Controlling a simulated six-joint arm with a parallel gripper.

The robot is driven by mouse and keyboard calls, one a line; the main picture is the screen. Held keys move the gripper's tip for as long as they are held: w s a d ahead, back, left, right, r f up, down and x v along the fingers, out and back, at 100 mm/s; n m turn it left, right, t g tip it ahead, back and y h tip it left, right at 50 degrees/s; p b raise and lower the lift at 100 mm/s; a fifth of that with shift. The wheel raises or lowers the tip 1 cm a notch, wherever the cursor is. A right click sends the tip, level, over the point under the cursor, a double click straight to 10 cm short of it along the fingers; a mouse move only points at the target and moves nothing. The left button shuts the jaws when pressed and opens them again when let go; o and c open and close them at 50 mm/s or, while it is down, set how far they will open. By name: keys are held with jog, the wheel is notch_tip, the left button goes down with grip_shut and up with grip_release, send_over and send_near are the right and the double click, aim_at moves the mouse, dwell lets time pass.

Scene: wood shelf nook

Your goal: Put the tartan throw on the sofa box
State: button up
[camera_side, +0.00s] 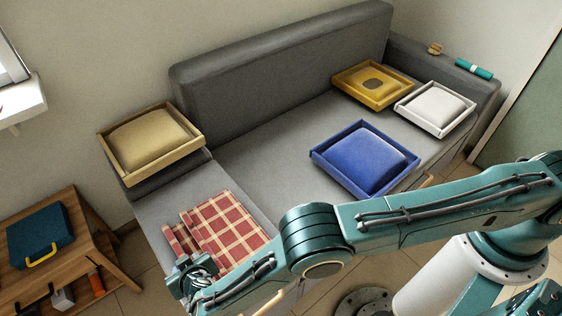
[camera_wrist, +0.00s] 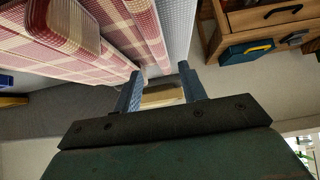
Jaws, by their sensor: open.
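The tartan throw (camera_side: 224,228), red with cream checks, lies on the left seat section of the grey sofa (camera_side: 270,150), with a narrower folded strip along its left side. In the wrist view the throw (camera_wrist: 115,40) fills the upper left. My gripper (camera_side: 188,264) is at the throw's near left end in the side view, partly hiding it. In the wrist view my gripper (camera_wrist: 160,74) is open, with nothing held; the throw's edge is close to the left finger, and I cannot tell whether they touch. Nothing in view is clearly marked as the sofa box.
Cushions in trays sit on the sofa: tan (camera_side: 150,138), mustard (camera_side: 372,84), white (camera_side: 436,106) and blue (camera_side: 364,158). A teal roll (camera_side: 473,69) lies on the right armrest. A wooden table (camera_side: 84,238) with a teal case (camera_side: 40,236) stands at left. The mid seat is clear.

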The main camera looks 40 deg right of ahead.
jog(key=w+d+r+g, duration=0.1)
jog(key=w+d+r, duration=0.2)
jog(key=r, duration=0.4)
jog(key=w+d+r+m, duration=0.1)
jog(key=w+d+r, duration=0.15)
jog(key=r, duration=0.45)
jog(key=w+d+r+g, duration=0.1)
jog(key=w+d+r, duration=0.25)
jog(key=r, duration=0.25)
jog(key=s+d+r, duration=0.3)
jog(key=d+r, duration=1.3)
jog(key=r, duration=0.2)
jog(key=s+d+r+g, duration=0.1)
jog(key=s+d+r, duration=0.9)
jog(key=s+d, duration=0.7)
jog(key=s, duration=0.6)
jog(key=s+d+n, duration=0.1)
jog(key=s+d, duration=0.3)
jog(key=s, duration=0.4)
jog(key=shift+s+d+f, duration=0.2)
jog(key=shift+s+f, duration=0.15)
jog(key=shift+s, duration=0.05)
